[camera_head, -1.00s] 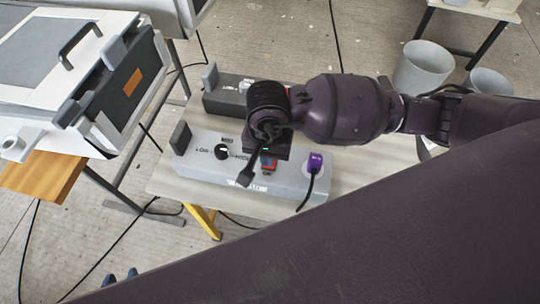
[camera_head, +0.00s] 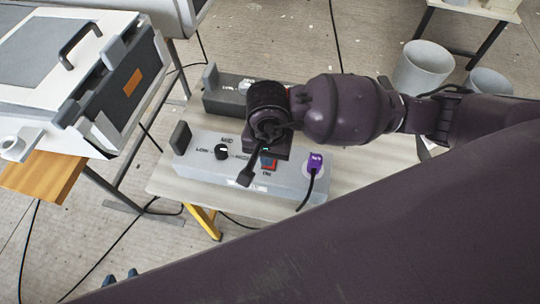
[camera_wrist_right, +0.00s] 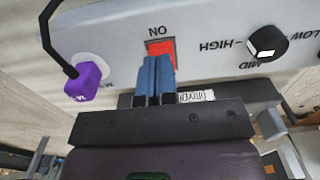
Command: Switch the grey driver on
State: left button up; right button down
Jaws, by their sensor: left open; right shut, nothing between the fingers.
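The light grey driver box (camera_head: 200,175) lies on a pale table, with a dial (camera_head: 221,152), a purple plug (camera_head: 315,163) and a red switch (camera_head: 269,163) marked ON. The right wrist view shows the red switch (camera_wrist_right: 160,48) close up, partly hidden by my fingers. My right gripper (camera_wrist_right: 157,60) is shut and empty, its blue fingertips at the lower edge of the switch; I cannot tell whether they touch it. In the head view the right wrist hides part of the box. My left gripper (camera_head: 121,276) is open, low at the left, mostly hidden by my arm.
A second, darker grey box (camera_head: 225,98) stands just behind the driver. A white mould unit with a black handle (camera_head: 80,42) is at the left, above a wooden board (camera_head: 40,178). Grey buckets (camera_head: 424,66) stand at the upper right. Cables hang around the table.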

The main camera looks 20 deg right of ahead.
pick_arm(q)
jog(key=shift+s+f+b, duration=0.2)
jog(key=shift+f+b, duration=0.15)
jog(key=shift+f, duration=0.2)
jog(key=shift+s+f+b, duration=0.2)
jog(key=shift+f+b, duration=0.15)
jog(key=shift+f, duration=0.15)
pick_arm(e)
jog(key=shift+f, duration=1.35)
jog(key=shift+r+p, duration=0.45)
jog(key=shift+r, duration=0.35)
pick_arm(q)
notch_tip(320, 180, up, 6)
jog(key=w+p, duration=0.2)
jog(key=shift+t+p, duration=0.3)
jog(key=shift+p, duration=0.1)
pick_arm(e)
jog(key=shift+r, duration=2.75)
pick_arm(q)
jog(key=shift+f, duration=0.1)
